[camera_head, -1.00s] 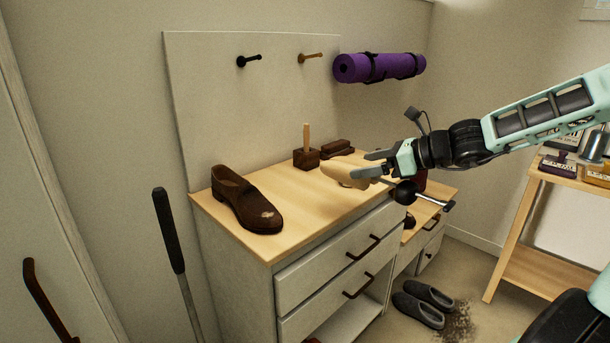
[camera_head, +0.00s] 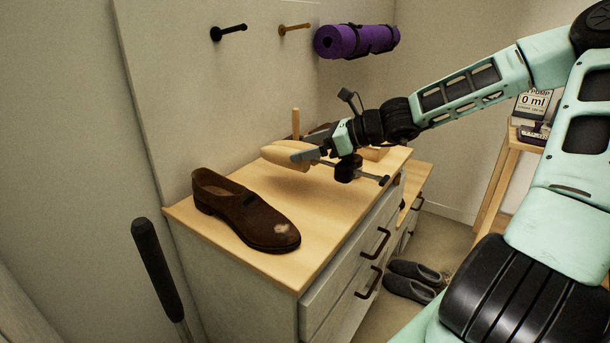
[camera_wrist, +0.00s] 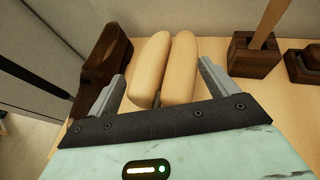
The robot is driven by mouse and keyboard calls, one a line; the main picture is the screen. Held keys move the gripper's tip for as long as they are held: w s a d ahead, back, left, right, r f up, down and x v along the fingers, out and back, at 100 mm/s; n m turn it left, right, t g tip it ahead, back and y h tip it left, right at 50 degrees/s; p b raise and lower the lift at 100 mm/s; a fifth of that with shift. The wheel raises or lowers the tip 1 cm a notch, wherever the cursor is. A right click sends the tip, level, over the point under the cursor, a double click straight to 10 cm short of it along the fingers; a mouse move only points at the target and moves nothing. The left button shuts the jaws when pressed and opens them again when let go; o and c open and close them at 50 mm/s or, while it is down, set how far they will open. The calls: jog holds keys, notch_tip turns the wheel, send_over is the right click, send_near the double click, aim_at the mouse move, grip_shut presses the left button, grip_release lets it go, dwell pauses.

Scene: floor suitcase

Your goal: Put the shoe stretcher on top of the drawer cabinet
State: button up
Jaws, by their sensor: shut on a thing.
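The shoe stretcher (camera_head: 285,155) is a pale wooden two-part form with a dark knob and rod at its rear. My gripper (camera_head: 303,155) is shut on it and holds it over the top of the drawer cabinet (camera_head: 300,205). I cannot tell whether it touches the surface. In the wrist view, the two wooden halves of the shoe stretcher (camera_wrist: 180,68) lie between the fingers of my gripper (camera_wrist: 163,85). The cabinet has a light wood top and grey drawers with dark handles.
A brown shoe (camera_head: 244,208) stands on the cabinet's left part. A dark block with an upright stick (camera_wrist: 255,50) stands behind my gripper. A purple rolled mat (camera_head: 355,40) hangs on the wall. Grey slippers (camera_head: 415,278) lie on the floor. The cabinet's front middle is clear.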

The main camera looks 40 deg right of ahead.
notch_tip(320, 180, down, 7)
jog(key=shift+a+r+b, duration=0.1)
jog(key=shift+r+b, duration=0.1)
jog(key=shift+b, duration=1)
jog(key=o, duration=1.2)
jog(key=shift+s, duration=0.1)
jog(key=p+v, duration=0.4)
jog(key=v, duration=0.8)
jog(key=shift+p, duration=0.3)
